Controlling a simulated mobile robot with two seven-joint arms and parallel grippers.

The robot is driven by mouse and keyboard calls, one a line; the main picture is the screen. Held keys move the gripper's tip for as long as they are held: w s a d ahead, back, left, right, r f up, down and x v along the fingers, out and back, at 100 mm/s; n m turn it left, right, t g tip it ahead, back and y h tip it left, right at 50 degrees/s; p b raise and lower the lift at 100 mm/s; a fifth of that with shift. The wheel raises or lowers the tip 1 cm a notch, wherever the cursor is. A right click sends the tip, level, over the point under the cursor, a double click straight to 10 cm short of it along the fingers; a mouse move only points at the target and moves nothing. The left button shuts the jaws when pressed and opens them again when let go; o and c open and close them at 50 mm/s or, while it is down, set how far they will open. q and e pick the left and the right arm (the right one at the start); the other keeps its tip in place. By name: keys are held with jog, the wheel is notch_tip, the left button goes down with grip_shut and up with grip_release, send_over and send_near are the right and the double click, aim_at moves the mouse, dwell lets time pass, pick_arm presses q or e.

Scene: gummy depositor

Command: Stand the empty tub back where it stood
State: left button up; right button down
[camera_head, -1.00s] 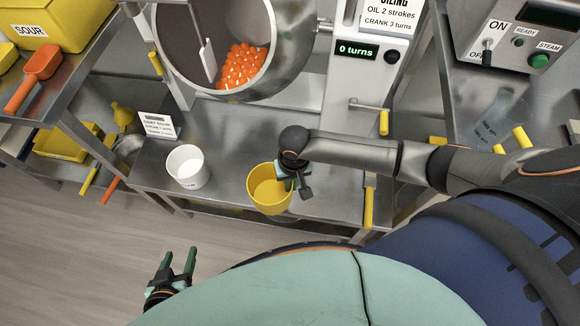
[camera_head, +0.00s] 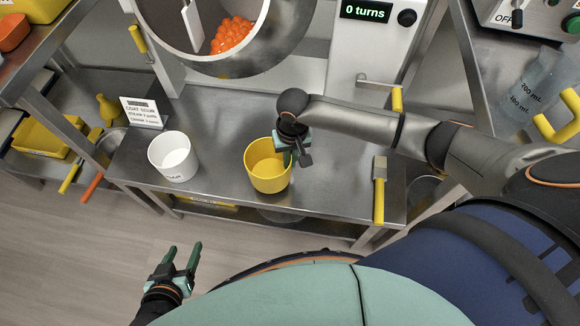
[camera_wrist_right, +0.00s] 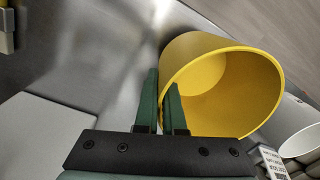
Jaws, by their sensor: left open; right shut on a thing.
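The yellow tub (camera_head: 262,181) is upright at the front of the steel table (camera_head: 215,118), and its inside looks empty. I cannot tell whether its base touches the table. My right gripper (camera_head: 299,154) is shut on the right side of its rim. In the right wrist view, the right gripper's fingers (camera_wrist_right: 162,103) meet the wall of the yellow tub (camera_wrist_right: 190,65), whose mouth is open to view. My left gripper (camera_head: 181,259) is open and empty, low at the left, out over the floor.
A white tub (camera_head: 174,170) stands left of the yellow one, with a small sign (camera_head: 142,113) behind it. The drum (camera_head: 185,45) holding orange gummies is at the back. A yellow-handled scraper (camera_head: 379,190) is at the right. Table between the two tubs is clear.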

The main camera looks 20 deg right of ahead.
jog(key=f+b, duration=0.3)
jog(key=shift+w+d, duration=0.1)
jog(key=shift+w, duration=0.1)
jog(key=shift+f+b, duration=0.3)
jog(key=shift+b, duration=0.3)
pick_arm(q)
jog(key=shift+w+a+r+t, duration=0.1)
jog(key=shift+w+a+t, duration=0.15)
jog(key=shift+w+t, duration=0.35)
jog(key=shift+w+a+t, duration=0.2)
jog(key=shift+w+t, duration=0.2)
jog(key=shift+w, duration=0.25)
pick_arm(e)
jog(key=shift+r, duration=0.1)
pick_arm(q)
jog(key=shift+s, duration=0.1)
pick_arm(e)
jog(key=shift+f, duration=0.2)
pick_arm(q)
jog(key=shift+f, duration=0.2)
pick_arm(e)
jog(key=c, duration=1)
grip_release()
jog(key=shift+r, duration=0.15)
